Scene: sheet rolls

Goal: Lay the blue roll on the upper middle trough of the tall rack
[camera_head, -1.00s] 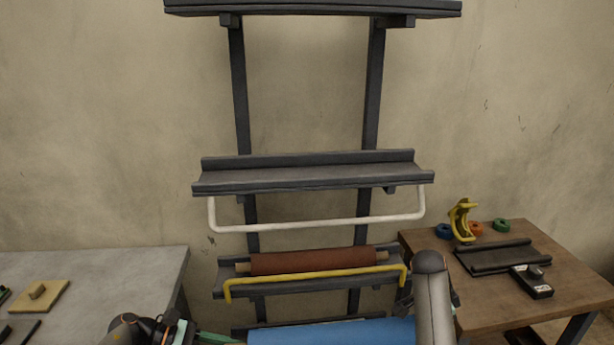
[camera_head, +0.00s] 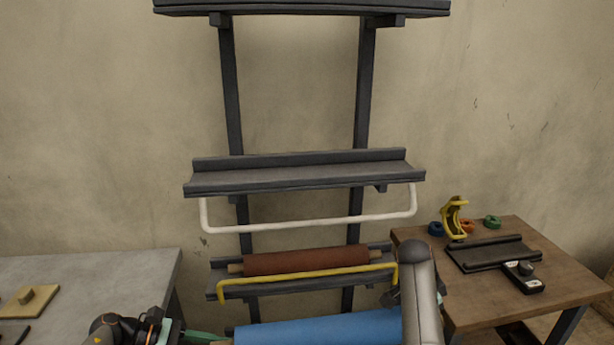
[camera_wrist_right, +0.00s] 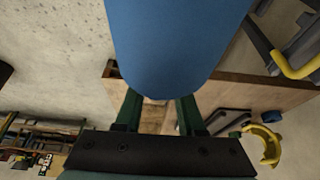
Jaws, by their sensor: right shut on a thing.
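The blue roll (camera_head: 315,330) lies across the bottom of the head view, in front of the tall rack (camera_head: 232,95) and below the upper middle trough (camera_head: 305,178). That trough is empty. The roll tilts slightly, its right side higher in the picture. In the right wrist view my right gripper (camera_wrist_right: 157,105) is shut on the end of the blue roll (camera_wrist_right: 170,45); my arm hides this end in the head view. My left gripper (camera_head: 200,337) is at the roll's left end, partly cut off by the picture's edge; its grip is unclear.
A white bar (camera_head: 310,224) hangs before and below the upper middle trough. A brown roll (camera_head: 305,260) lies in the trough beneath, behind a yellow bar (camera_head: 310,274). A grey table (camera_head: 110,268) stands left, a wooden table (camera_head: 570,275) right. The top shelf (camera_head: 300,8) is overhead.

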